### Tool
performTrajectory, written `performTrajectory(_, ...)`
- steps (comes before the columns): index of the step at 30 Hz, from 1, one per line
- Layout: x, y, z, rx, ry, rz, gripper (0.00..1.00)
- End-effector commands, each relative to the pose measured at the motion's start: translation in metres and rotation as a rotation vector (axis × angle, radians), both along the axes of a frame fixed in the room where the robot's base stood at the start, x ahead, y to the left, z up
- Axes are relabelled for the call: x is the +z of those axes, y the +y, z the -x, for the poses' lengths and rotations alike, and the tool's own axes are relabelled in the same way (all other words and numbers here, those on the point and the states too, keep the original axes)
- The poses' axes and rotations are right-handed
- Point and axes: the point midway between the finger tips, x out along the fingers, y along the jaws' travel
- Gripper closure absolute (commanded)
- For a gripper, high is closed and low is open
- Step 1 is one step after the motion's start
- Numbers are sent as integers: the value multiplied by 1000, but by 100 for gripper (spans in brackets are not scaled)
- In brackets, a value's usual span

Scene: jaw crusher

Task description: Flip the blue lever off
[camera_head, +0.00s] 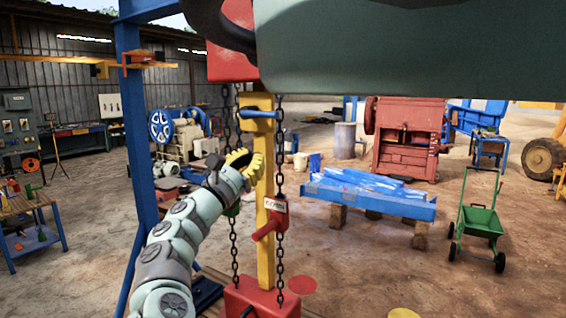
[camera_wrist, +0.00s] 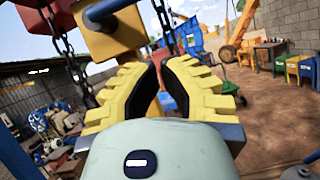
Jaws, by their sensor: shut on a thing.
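The blue lever (camera_head: 259,114) sits near the top of the yellow post (camera_head: 265,190), roughly level across it. In the wrist view the blue lever (camera_wrist: 104,10) is at the upper left, apart from the fingers. My gripper (camera_head: 247,163) is at the post, below the blue lever. A red lever (camera_head: 270,226) with a label hangs lower on the post.
Chains (camera_head: 279,150) hang on both sides of the post. A red base (camera_head: 262,298) stands under it, and a blue upright (camera_head: 138,130) rises to the left. A blue tray table (camera_head: 370,207) and a green cart (camera_head: 481,220) stand to the right, with open dirt floor around them.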

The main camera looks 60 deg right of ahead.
Motion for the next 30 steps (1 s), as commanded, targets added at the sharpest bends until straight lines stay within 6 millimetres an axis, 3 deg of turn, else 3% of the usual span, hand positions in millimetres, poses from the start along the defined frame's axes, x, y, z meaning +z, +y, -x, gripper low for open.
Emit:
performTrajectory(15, -19, 32, 6, -6, 1, -4, 100)
performTrajectory(30, -22, 38, 6, -7, 1, -6, 100)
